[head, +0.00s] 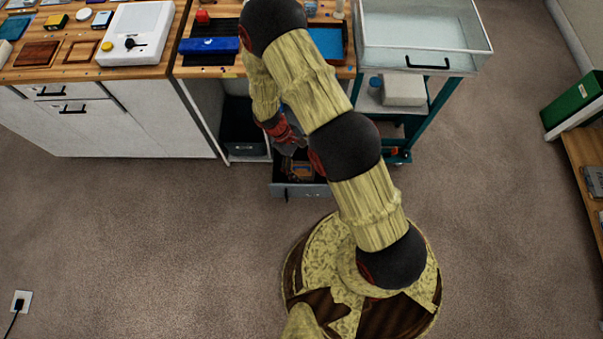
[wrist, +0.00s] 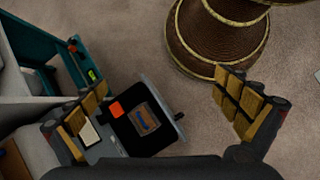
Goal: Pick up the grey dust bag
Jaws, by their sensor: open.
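I cannot make out a grey dust bag for certain in either view. In the head view, my gripper (head: 290,142) hangs low in front of the workbench, above an open drawer (head: 300,190). In the wrist view my gripper (wrist: 166,86) is open, its two padded fingers wide apart with nothing between them. The drawer (wrist: 162,98) also shows there, between and beyond the fingers. It has a black inside and holds an orange block (wrist: 117,109) and a brown framed piece with blue on it (wrist: 144,120). My left finger and gripper body hide part of the drawer.
A teal cart (head: 437,105) stands right of the drawer, with a pale box (head: 404,89) on its shelf and a clear-sided tray (head: 425,45) on top. A dark bin (head: 243,130) is left of the drawer. The carpet in front is clear.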

